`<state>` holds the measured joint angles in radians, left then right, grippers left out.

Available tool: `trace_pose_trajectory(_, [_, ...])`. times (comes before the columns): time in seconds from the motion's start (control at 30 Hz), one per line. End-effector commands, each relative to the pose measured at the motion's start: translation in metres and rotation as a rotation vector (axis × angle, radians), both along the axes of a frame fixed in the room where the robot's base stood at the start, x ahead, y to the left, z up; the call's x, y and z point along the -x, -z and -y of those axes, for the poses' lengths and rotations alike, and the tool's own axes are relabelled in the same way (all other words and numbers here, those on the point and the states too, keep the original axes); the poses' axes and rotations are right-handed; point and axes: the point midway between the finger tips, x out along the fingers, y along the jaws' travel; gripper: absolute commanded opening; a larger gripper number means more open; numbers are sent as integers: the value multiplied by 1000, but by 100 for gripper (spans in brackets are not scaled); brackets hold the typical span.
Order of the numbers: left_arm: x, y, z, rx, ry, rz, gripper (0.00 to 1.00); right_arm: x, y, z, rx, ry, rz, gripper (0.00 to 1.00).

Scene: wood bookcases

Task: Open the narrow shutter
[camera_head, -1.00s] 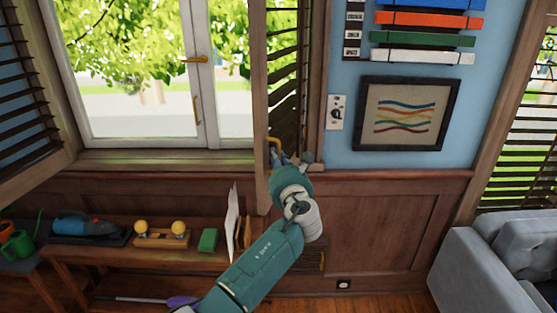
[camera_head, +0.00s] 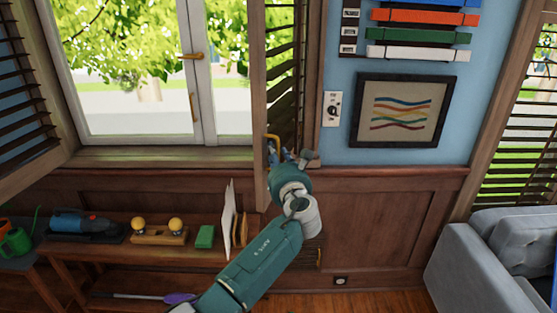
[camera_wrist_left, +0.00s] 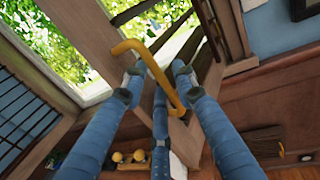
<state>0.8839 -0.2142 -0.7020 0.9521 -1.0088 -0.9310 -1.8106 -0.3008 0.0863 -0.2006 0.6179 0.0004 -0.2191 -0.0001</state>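The narrow shutter (camera_head: 258,110) is a dark slatted panel in a brown wooden frame. It stands angled at the window's right side in the head view. Its brass bar handle (camera_head: 273,138) is near its lower end and crosses the wrist view diagonally (camera_wrist_left: 152,67). My left gripper (camera_head: 281,156) is at this handle. In the wrist view its blue fingers (camera_wrist_left: 158,78) lie on both sides of the bar, with a third finger below it. Whether they clamp the bar is unclear. My right gripper is not in view.
A white-framed window (camera_head: 197,100) is behind the shutter. A wide shutter (camera_head: 22,100) stands at the left. A low wooden bench (camera_head: 120,250) with tools and upright papers (camera_head: 229,215) is below.

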Motion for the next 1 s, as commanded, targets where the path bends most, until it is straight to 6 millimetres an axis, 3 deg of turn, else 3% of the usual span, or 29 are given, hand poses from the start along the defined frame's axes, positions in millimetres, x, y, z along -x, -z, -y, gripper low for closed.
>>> trace_pose_trajectory(0.17, [18, 1, 5, 3, 3, 0, 28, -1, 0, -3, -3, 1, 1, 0])
trace_pose_trajectory(0.6, [101, 1, 22, 1, 2, -2, 28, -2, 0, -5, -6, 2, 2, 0])
trace_pose_trajectory(0.8, [116, 0, 25, -1, 0, 0, 28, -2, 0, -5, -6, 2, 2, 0])
trace_pose_trajectory(1.0, [116, 0, 25, -2, 0, 0, 28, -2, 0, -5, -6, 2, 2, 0])
